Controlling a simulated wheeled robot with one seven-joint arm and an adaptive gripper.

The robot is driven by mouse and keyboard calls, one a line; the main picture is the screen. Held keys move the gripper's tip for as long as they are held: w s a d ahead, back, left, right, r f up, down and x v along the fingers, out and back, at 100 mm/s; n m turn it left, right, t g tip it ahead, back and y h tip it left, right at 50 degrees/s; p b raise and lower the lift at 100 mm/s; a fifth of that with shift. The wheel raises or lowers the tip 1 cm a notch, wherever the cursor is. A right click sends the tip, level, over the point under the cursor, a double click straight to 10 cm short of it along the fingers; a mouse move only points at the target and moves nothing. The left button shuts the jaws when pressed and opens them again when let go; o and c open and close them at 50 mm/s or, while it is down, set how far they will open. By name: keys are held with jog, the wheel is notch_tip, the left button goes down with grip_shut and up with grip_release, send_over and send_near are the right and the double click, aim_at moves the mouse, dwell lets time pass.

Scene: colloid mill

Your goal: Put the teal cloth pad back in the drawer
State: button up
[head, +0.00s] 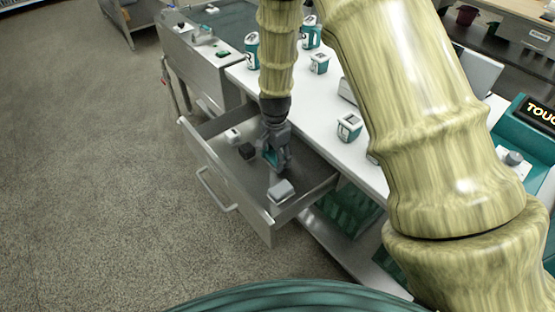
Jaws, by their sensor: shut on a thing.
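My gripper (276,158) points down into the open drawer (205,157), over its right half. It is shut on the teal cloth pad (269,156), which shows only as a small teal patch at the fingers. The fingers hide most of the pad. The drawer is metal with a bar handle on its front and is pulled well out from under the white worktop. I cannot tell whether the pad touches the drawer floor.
In the drawer lie a grey-white block (281,191), a dark block (247,151) and a small white item (233,134). Several teal-and-white containers stand on the white worktop (318,103). The floor (90,170) left of the drawer is clear.

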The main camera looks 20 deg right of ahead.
jog(key=shift+f, duration=0.95)
jog(key=shift+f, duration=0.1)
jog(key=o, duration=1.1)
jog(key=shift+o, duration=0.2)
notch_tip(320, 180, up, 12)
jog(key=shift+r, duration=0.15)
